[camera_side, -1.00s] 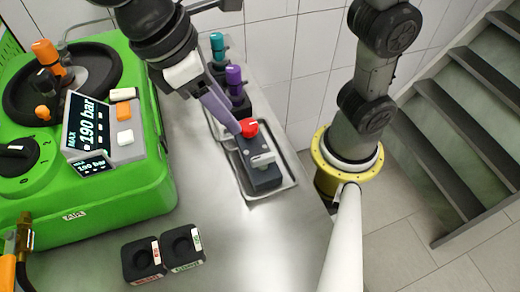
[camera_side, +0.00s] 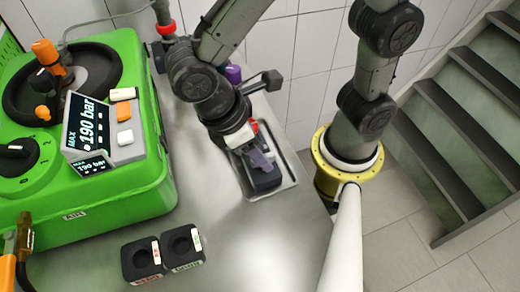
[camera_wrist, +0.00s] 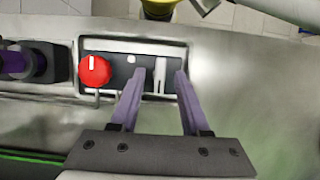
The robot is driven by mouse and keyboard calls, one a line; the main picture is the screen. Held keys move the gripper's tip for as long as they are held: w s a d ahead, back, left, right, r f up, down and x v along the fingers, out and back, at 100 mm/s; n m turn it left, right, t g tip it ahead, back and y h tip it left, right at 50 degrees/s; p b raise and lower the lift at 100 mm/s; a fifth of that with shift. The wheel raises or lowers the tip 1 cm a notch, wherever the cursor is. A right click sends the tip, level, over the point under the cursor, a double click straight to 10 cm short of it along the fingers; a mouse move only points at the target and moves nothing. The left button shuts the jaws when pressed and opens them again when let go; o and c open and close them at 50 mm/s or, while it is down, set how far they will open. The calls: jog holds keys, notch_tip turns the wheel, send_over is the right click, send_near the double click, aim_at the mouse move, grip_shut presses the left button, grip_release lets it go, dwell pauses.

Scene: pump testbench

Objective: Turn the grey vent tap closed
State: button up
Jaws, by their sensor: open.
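The grey vent tap (camera_wrist: 160,76) is a pale bar handle on a dark block (camera_wrist: 114,58). In the wrist view it stands upright in the picture, between the two purple fingers of my gripper (camera_wrist: 160,72). My gripper is open, with a gap visible on each side of the tap. In the side view my gripper (camera_side: 258,158) points down over the block (camera_side: 264,182), and the fingers and wrist hide the tap there. Whether the fingertips reach down to the tap's height is hard to tell.
A red knob (camera_wrist: 95,70) with a white mark sits left of the tap on the same block. The block stands in a shallow metal tray (camera_side: 289,184). A purple-topped valve (camera_side: 233,74) is behind.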

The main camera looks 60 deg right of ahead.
jog(key=shift+d+f, duration=0.1)
jog(key=shift+f, duration=0.1)
grip_shut()
